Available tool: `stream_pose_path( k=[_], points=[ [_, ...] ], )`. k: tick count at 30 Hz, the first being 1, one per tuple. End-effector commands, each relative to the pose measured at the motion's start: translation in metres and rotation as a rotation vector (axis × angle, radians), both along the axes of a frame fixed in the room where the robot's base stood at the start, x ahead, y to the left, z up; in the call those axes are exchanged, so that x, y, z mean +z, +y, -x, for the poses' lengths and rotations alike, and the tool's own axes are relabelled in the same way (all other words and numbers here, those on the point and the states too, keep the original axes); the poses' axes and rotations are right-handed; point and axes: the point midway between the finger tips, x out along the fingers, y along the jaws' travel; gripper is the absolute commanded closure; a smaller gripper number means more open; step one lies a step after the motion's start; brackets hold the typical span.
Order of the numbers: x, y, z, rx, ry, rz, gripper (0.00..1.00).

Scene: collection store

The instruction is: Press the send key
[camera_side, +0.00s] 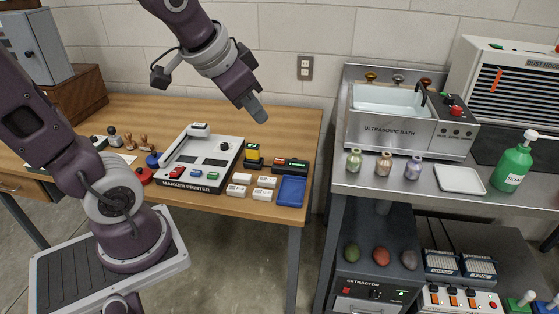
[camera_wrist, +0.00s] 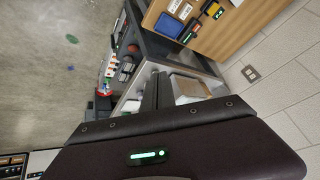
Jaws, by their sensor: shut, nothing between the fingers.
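The marker printer (camera_side: 203,165) stands on the wooden table, with a red key (camera_side: 176,172), a blue key (camera_side: 195,174) and a green key (camera_side: 214,176) on its front. I cannot read a "send" label on any key in view. Right of it stand a yellow handheld unit (camera_side: 252,153) and a dark device with a lit green display (camera_side: 290,165). My gripper (camera_side: 261,116) is shut and empty, above and behind these devices, touching nothing. In the wrist view its fingers (camera_wrist: 157,92) point away from the camera, and the dark device (camera_wrist: 188,30) shows at the top.
A blue tray (camera_side: 291,190) and several white boxes (camera_side: 264,194) lie right of the printer. Stamps (camera_side: 130,142) stand at its left. The steel bench (camera_side: 433,187) at right carries an ultrasonic bath (camera_side: 400,128), small bottles and a green soap bottle (camera_side: 512,166).

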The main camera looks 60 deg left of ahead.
Motion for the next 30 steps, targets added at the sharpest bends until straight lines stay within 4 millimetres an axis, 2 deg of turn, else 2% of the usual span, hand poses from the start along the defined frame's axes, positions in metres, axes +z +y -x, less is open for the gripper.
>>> stream_pose_path(
  k=[1, 6, 11, 15, 21, 24, 27, 30],
  points=[
    [-0.005, 0.014, -0.02, 0.0, 0.002, -0.027, 1.0],
    [-0.026, 0.063, -0.086, -0.041, -0.017, -0.13, 1.0],
    [-0.062, 0.114, -0.137, -0.09, -0.031, -0.208, 1.0],
    [-0.104, 0.158, -0.171, -0.143, -0.045, -0.265, 1.0],
    [-0.174, 0.212, -0.198, -0.217, -0.078, -0.318, 1.0],
    [-0.202, 0.229, -0.203, -0.244, -0.095, -0.33, 1.0],
    [-0.22, 0.238, -0.204, -0.262, -0.109, -0.34, 1.0],
    [-0.228, 0.242, -0.205, -0.269, -0.117, -0.343, 1.0]
  ],
)
